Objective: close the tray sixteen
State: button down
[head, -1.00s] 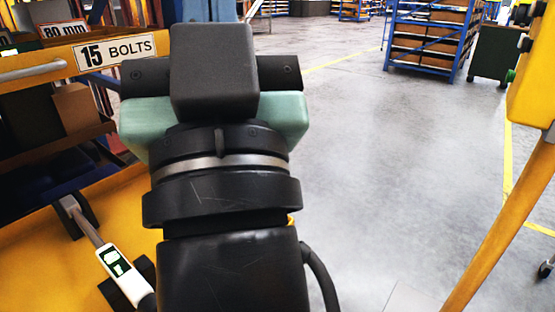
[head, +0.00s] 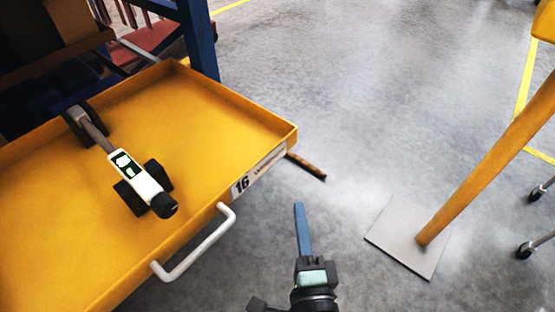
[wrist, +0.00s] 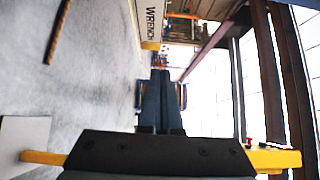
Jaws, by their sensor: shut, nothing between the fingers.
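Tray sixteen (head: 225,115) is a yellow drawer pulled out from the rack at the left of the head view. Its front carries a label (head: 243,184) with "16" and a white bar handle (head: 195,248).
The blue rack post (head: 198,40) stands behind the tray. A slanted yellow post (head: 480,165) on a grey floor plate (head: 405,238) stands at the right. A brown bar (head: 306,166) shows beyond the tray's front corner. Open floor lies between tray and post.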

jog(key=p, duration=0.2)
send_near(275, 148)
jog(key=w+d, duration=0.3)
jog(key=shift+w+a, duration=0.7)
jog(key=shift+a, duration=0.2)
jog(key=shift+w+a, duration=0.7)
jog(key=shift+a, duration=0.2)
